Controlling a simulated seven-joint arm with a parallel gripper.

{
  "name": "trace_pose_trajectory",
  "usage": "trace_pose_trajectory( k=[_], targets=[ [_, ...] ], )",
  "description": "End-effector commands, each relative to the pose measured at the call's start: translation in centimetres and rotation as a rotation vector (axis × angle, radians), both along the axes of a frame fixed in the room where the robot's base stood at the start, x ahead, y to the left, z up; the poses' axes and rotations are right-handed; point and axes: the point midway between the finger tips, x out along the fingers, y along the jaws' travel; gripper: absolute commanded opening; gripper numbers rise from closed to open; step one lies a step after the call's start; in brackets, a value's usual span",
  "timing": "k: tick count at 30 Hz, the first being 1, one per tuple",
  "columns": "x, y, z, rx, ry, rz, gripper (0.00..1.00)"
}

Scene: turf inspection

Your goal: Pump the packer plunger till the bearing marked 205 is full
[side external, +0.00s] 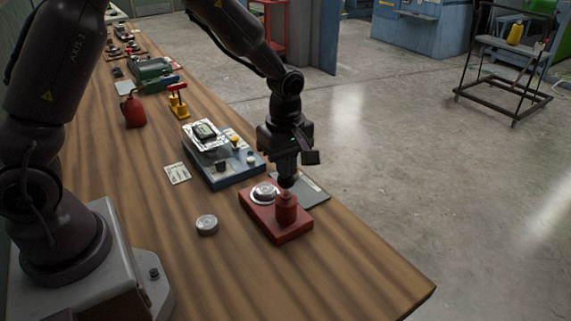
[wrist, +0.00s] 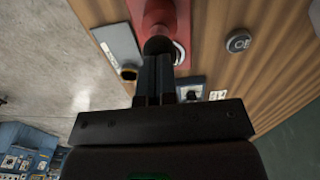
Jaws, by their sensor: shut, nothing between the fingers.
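The packer is a red base (side external: 291,234) near the table's right edge, with a red cylinder (side external: 286,211) standing on it and a dark plunger knob (wrist: 158,45) on top. A silver ring-shaped bearing (side external: 264,192) sits on the base beside the cylinder; its edge shows in the wrist view (wrist: 180,53). A second round metal piece (side external: 207,225) lies on the table and shows in the wrist view (wrist: 239,40). I cannot read a 205 on either. My gripper (side external: 287,181) is shut and empty, pointing down directly over the knob, at or very near it; contact is unclear.
A grey flat plate (side external: 309,190) lies just behind the packer. A blue instrument (side external: 235,174) with a display and a white card (side external: 177,173) are further back. A red can (side external: 133,111) stands beyond. The table front is clear.

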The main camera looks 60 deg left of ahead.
Motion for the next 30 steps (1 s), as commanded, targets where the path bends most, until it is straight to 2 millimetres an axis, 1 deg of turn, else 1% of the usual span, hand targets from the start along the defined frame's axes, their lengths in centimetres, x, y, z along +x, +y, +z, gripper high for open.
trace_pose_trajectory(
  k=[7, 12, 14, 22, 26, 29, 30],
  targets=[
    [0.0, 0.0, -0.1, 0.000, 0.001, 0.000, 0.00],
    [0.0, -0.1, -1.9, 0.000, 0.004, -0.001, 0.00],
    [0.0, 0.0, -2.3, 0.000, 0.002, 0.000, 0.00],
    [-0.1, 0.0, -2.4, 0.000, 0.003, 0.000, 0.00],
    [0.0, 0.0, -1.7, 0.000, 0.000, 0.000, 0.00],
    [0.0, -0.1, -0.3, 0.000, -0.002, -0.002, 0.00],
    [0.1, -0.1, 0.5, 0.000, -0.004, -0.002, 0.00]
  ],
)
